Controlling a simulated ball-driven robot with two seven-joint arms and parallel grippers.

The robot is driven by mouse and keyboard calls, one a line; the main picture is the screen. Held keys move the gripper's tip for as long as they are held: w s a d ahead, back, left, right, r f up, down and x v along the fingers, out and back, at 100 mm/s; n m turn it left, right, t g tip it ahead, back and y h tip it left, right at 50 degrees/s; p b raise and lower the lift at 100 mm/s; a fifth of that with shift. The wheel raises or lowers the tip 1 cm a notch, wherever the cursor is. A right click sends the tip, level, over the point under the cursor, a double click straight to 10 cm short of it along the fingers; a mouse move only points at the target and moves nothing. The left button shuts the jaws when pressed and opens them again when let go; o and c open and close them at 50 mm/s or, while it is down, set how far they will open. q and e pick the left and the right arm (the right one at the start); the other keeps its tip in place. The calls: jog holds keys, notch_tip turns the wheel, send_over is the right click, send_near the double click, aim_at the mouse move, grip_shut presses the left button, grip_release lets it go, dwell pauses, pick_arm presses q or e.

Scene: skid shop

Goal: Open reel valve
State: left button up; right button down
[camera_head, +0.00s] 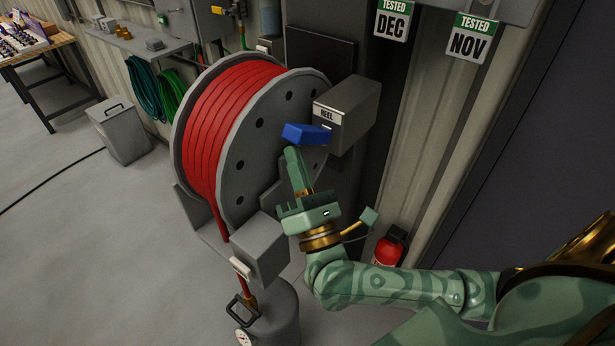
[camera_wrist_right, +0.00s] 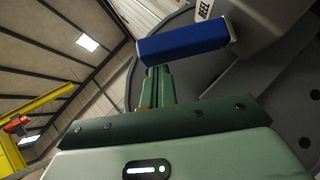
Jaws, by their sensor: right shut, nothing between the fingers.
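The reel valve is a grey box (camera_head: 350,108) labelled REEL, with a blue lever handle (camera_head: 304,134) sticking out on its left side. It is mounted beside the reel of red hose (camera_head: 232,110). My right gripper (camera_head: 291,153) is shut and empty, with its fingertips right at the underside of the blue handle. In the right wrist view the blue handle (camera_wrist_right: 183,42) lies crosswise just beyond the shut fingers (camera_wrist_right: 157,72); I cannot tell whether they touch. The box edge (camera_wrist_right: 245,22) shows at the upper right. My left gripper is not in view.
A grey box (camera_head: 262,250) sits at the reel's lower front, above a tank with a gauge (camera_head: 270,318). A grey bin (camera_head: 122,130) stands left; the floor at left is mostly clear.

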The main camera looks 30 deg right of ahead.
jog(key=w+a+f+b+v, duration=0.1)
jog(key=b+v, duration=0.5)
jog(key=v, duration=0.6)
jog(key=shift+f+y, duration=0.3)
jog(key=shift+f, duration=0.2)
jog(key=shift+s, duration=0.1)
